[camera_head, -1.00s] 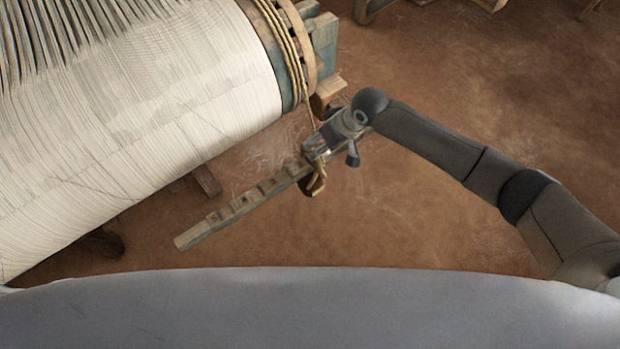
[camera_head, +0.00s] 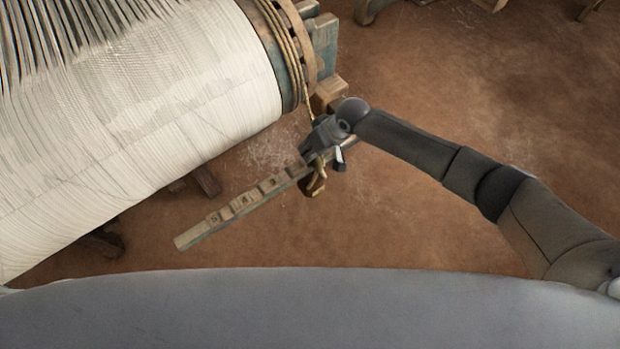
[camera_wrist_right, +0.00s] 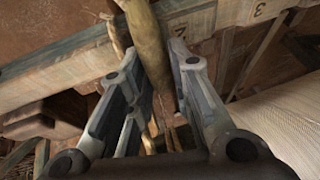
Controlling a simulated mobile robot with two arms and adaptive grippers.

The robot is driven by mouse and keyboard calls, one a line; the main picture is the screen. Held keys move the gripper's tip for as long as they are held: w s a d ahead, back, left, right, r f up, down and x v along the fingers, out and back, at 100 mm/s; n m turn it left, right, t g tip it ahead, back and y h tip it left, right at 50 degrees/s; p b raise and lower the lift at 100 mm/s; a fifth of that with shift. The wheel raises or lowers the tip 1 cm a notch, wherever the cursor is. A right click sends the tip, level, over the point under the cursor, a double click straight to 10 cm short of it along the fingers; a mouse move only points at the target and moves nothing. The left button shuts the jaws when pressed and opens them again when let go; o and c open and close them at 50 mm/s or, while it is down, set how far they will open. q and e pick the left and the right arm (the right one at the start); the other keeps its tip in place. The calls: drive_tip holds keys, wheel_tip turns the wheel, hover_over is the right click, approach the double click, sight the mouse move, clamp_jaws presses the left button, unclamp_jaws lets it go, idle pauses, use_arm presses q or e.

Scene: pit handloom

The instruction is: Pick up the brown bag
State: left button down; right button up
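A small brown bundle (camera_head: 314,184), which I take to be the brown bag, hangs beside the notched wooden beam, with tan cord around it. In the right wrist view, a long olive-brown form (camera_wrist_right: 150,42) lies between the fingers; I take it to be part of the same bundle. My right gripper (camera_head: 328,155) is above the beam, over the bundle and partly hiding it. In the wrist view its fingers (camera_wrist_right: 158,60) are apart, one on each side of the form; firm contact cannot be made out. My left gripper is out of view.
The numbered wooden beam (camera_head: 235,208) runs diagonally under my right gripper. The loom's roller with white warp (camera_head: 150,90) fills the upper left. A cord-wound wooden wheel (camera_head: 290,50) and frame block (camera_head: 328,92) stand close above the gripper.

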clamp_jaws()
drive_tip(key=shift+w+r, duration=0.1)
drive_tip(key=shift+r, duration=0.05)
drive_tip(key=shift+r, duration=0.15)
drive_tip(key=shift+r, duration=1.5)
drive_tip(key=shift+d+r, duration=0.1)
drive_tip(key=shift+d, duration=0.05)
drive_tip(key=s+d, duration=0.4)
drive_tip(key=d, duration=0.3)
drive_tip(key=s+d, duration=0.4)
drive_tip(key=d, duration=0.4)
drive_tip(key=shift+s+d+b, duration=0.25)
drive_tip(key=shift+s+b, duration=0.1)
drive_tip(key=shift+b, duration=0.05)
